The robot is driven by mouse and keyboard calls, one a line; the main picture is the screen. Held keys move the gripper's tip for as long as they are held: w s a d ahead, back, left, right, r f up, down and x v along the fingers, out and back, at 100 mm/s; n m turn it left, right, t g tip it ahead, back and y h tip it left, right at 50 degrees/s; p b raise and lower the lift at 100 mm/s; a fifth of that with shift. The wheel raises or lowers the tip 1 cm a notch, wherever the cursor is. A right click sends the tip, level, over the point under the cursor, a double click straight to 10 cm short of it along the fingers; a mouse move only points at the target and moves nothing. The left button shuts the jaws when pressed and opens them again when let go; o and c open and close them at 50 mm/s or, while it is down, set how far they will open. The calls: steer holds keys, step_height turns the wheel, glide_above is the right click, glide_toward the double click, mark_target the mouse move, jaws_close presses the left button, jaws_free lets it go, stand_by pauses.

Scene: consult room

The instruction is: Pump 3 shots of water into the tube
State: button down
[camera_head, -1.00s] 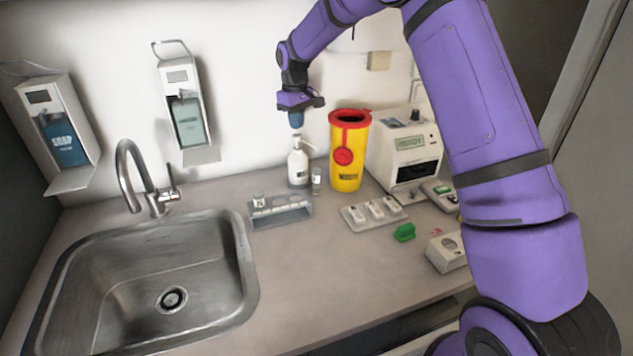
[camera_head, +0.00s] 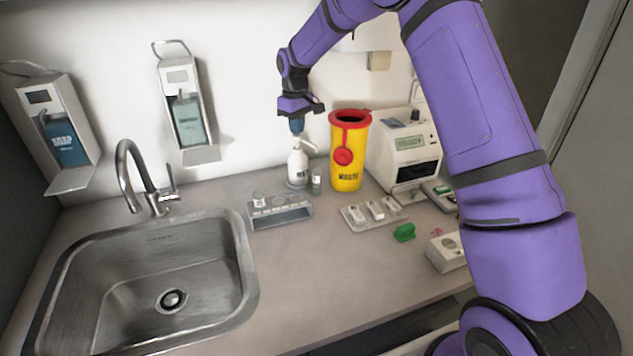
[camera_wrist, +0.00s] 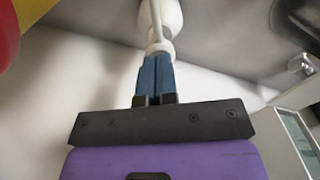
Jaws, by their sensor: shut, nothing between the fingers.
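A small clear tube (camera_head: 316,180) stands upright just right of the bottle, below the pump's spout. Its contents are too small to tell.
A yellow and red waste bin (camera_head: 346,170) stands close on the right, with a white device (camera_head: 406,155) beyond it. A grey rack (camera_head: 280,211) is in front. A tray (camera_head: 372,214), a green clip (camera_head: 404,232) and a sink (camera_head: 150,270) are nearer.

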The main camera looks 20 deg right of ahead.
steer(key=shift+f, duration=1)
steer(key=shift+r, duration=1.8)
steer(key=shift+f, duration=0.1)
steer(key=shift+f, duration=1.7)
steer(key=shift+r, duration=1.8)
steer(key=shift+r, duration=3)
